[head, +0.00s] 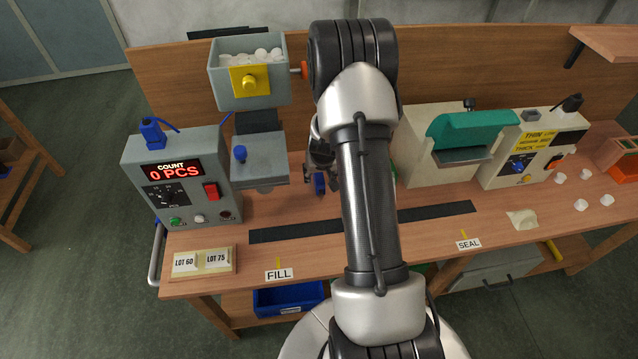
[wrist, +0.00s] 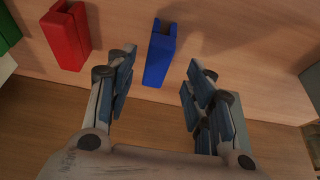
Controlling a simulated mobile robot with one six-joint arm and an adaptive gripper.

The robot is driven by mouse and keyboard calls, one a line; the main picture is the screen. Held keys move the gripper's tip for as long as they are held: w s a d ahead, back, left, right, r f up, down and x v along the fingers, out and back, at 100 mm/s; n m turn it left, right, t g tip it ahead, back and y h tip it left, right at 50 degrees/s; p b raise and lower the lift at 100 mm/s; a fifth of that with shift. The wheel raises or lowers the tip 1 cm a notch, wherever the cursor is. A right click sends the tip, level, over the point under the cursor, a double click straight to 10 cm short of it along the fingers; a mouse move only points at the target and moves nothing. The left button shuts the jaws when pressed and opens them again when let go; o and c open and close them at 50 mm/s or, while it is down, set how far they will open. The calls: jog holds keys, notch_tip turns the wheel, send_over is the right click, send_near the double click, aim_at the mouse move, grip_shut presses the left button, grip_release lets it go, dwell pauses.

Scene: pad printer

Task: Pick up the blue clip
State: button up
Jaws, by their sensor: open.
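The blue clip (wrist: 160,54) stands out in the wrist view on the wooden bench top, at upper centre. It lies just beyond and between the fingertips of my gripper (wrist: 158,78), nearer the left finger. My gripper is open and empty, with space on both sides of the clip. In the head view the blue clip (head: 320,183) shows as a small blue patch beside my gripper (head: 322,160), partly hidden by my arm.
In the wrist view a red clip (wrist: 68,36) is left of the blue one, and a green piece (wrist: 8,30) is at the left edge. In the head view a grey counter box (head: 180,175) stands left and a teal-topped sealer (head: 465,135) right.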

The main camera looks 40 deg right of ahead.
aim_at(319, 176)
jog(key=shift+w+d+b+x, duration=0.15)
jog(key=shift+b+x, duration=0.05)
jog(key=shift+x, duration=1.15)
jog(key=shift+w+d+b+x, duration=0.1)
jog(key=shift+d+b+x, duration=0.05)
jog(key=shift+x, duration=1.2)
jog(key=shift+r, duration=0.15)
jog(key=shift+c, duration=0.2)
jog(key=c, duration=0.8)
